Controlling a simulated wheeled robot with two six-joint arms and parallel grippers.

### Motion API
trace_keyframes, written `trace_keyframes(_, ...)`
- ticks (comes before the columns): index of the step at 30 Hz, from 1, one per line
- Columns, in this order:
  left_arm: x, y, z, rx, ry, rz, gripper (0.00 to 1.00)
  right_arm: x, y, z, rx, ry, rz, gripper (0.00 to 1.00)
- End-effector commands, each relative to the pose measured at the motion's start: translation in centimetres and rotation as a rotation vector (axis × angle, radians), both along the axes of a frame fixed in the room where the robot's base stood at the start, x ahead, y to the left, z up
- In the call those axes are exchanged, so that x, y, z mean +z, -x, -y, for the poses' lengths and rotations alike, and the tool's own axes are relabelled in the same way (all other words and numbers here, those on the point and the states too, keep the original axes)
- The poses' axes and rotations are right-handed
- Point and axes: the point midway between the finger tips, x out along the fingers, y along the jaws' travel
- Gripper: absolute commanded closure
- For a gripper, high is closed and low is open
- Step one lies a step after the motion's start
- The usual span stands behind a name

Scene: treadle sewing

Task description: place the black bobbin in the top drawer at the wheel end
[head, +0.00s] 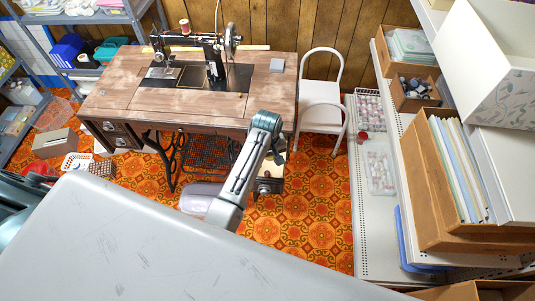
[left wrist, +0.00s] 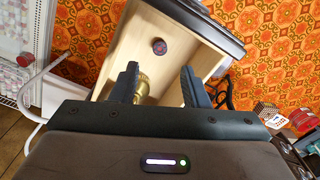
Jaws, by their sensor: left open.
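The open drawer (left wrist: 186,50) at the wheel end of the treadle table has a pale wood inside and a dark front. It also shows in the head view (head: 268,167), under the right end of the tabletop. The black bobbin (left wrist: 159,46) lies on the drawer's floor, apart from my fingers. My left gripper (left wrist: 160,84) is open over the drawer's rear part, with nothing held between its fingers. In the head view my left gripper (head: 279,152) partly hides the drawer. A brass piece (left wrist: 143,88) shows beside one finger; its lower part is hidden. My right gripper is out of view.
A white chair (head: 320,100) stands close to the right of the drawer. Shelving (head: 365,210) lines the right side.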

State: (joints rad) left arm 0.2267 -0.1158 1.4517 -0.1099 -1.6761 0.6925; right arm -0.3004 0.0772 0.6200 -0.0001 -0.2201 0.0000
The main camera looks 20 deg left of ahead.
Motion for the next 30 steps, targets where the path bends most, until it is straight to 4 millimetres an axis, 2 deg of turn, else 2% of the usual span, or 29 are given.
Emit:
trace_keyframes(3,2.0,-0.1,0.0,0.0,0.0,0.004,0.58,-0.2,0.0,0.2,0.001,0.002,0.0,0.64)
trace_keyframes(7,3.2,0.0,0.0,0.0,-0.001,0.001,0.58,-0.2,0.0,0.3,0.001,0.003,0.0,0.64)
trace_keyframes(21,3.6,0.5,-0.3,-0.007,-0.003,0.003,0.58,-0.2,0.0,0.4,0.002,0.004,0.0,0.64)
trace_keyframes(23,3.3,1.4,-0.8,-0.022,-0.006,0.011,0.58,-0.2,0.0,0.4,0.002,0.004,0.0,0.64)
trace_keyframes(26,2.8,4.1,-2.3,-0.074,-0.018,0.037,0.58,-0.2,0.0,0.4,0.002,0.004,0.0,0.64)
trace_keyframes(30,2.8,9.7,-5.0,-0.198,-0.054,0.094,0.58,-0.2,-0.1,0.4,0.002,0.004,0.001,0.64)
